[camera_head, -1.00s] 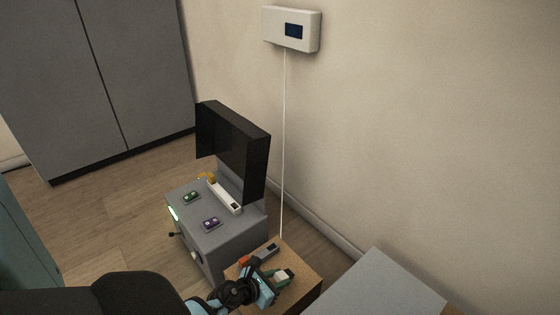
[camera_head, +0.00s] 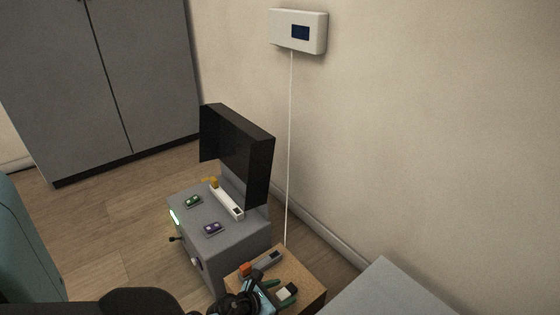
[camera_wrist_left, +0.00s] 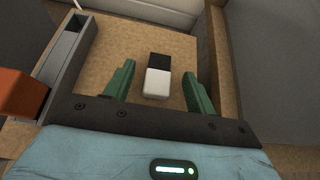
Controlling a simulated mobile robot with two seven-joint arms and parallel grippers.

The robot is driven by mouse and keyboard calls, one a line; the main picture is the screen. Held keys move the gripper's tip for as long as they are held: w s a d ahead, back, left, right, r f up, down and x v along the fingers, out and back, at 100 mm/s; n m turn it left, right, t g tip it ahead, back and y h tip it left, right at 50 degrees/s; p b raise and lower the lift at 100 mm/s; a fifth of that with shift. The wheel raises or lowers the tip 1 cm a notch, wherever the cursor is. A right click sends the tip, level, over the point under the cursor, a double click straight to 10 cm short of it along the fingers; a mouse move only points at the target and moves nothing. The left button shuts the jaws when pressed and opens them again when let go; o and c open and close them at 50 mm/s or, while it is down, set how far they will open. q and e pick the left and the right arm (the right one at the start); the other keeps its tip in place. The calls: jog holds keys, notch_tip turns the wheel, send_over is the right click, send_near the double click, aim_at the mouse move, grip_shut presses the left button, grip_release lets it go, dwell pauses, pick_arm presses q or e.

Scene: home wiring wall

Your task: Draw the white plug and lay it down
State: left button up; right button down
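The white plug (camera_head: 283,297), a small block with a white end and a black end, lies on the wooden top (camera_head: 312,287) of a low stand. It also shows in the left wrist view (camera_wrist_left: 157,82), on bare wood. My left gripper (camera_head: 280,293) is just above the stand. Its green fingers (camera_wrist_left: 158,70) are open on either side of the plug, with a gap on both sides. My right gripper is not in view.
A grey narrow holder (camera_head: 269,259) and an orange block (camera_head: 246,269) sit on the same stand. Beside it is a grey cabinet (camera_head: 230,240) with a white power strip (camera_head: 226,200) and a raised black lid (camera_head: 236,150). A pale surface (camera_head: 385,290) is at right.

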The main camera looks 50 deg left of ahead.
pick_arm(q)
jog(key=shift+s+r, duration=0.1)
jog(key=shift+s, duration=0.05)
jog(key=p+v, duration=0.3)
jog(key=v, duration=0.3)
jog(key=shift+s+r, duration=0.25)
jog(key=shift+s, duration=0.05)
jog(key=shift+s+r, duration=0.15)
jog(key=shift+s, duration=0.2)
dwell(0.5)
